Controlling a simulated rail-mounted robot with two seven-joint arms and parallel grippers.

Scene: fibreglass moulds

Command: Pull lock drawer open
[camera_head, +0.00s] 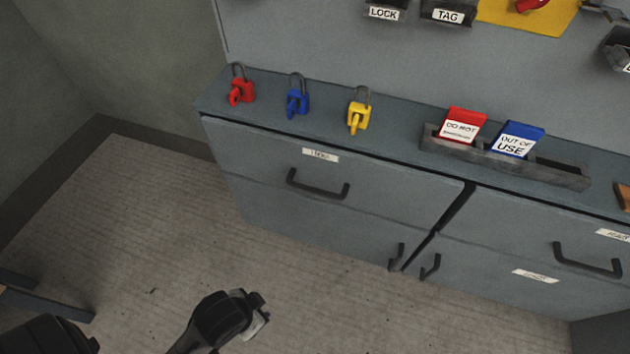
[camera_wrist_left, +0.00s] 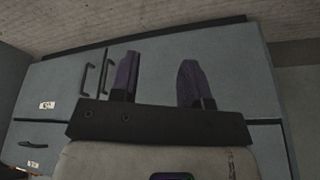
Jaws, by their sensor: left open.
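The lock drawer (camera_head: 260,163) is the upper left drawer of the grey cabinet, with a dark bar handle (camera_head: 318,188) and a small white label (camera_head: 320,155) too blurred to read surely. The drawer is shut. My left gripper (camera_head: 258,311) is low in front of the cabinet, over the floor, well apart from the handle. In the left wrist view its two fingers (camera_wrist_left: 158,80) are spread with nothing between them, pointing toward the cabinet front. The drawer's handle is not visible there. My right gripper is in neither view.
Red (camera_head: 241,91), blue (camera_head: 298,101) and yellow (camera_head: 358,115) padlocks stand on the cabinet top. A tray (camera_head: 560,178) holds red and blue tags. A second drawer handle (camera_head: 587,261) is at right. Two door handles (camera_head: 396,257) (camera_head: 430,267) sit below.

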